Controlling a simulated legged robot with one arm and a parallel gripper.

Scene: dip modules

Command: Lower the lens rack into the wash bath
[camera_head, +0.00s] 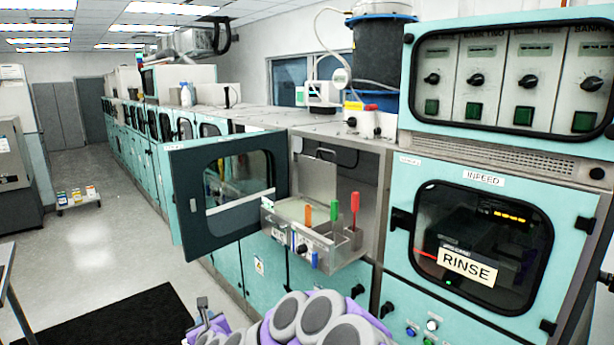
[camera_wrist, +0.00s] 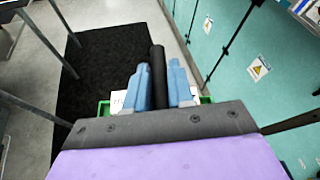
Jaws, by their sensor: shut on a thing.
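In the wrist view, my gripper (camera_wrist: 159,78) has its two blue fingers closed on either side of a black upright bar (camera_wrist: 157,58). Green and white parts (camera_wrist: 103,108) show behind the fingers and seem to belong to the same held thing, likely the lens rack. Most of it is hidden by the gripper body. In the head view, an open cabinet with a steel basin (camera_head: 320,252) stands in the middle, likely the wash bath. Its inside is only partly seen. My arm is at the bottom, well short of the basin, and the rack cannot be made out there.
The cabinet's dark-framed door (camera_head: 188,215) stands open to the left of the basin. Orange, green and red handles (camera_head: 355,207) stick up at the basin. A closed RINSE unit (camera_head: 468,265) is on the right. A black mat (camera_head: 130,318) lies on the floor.

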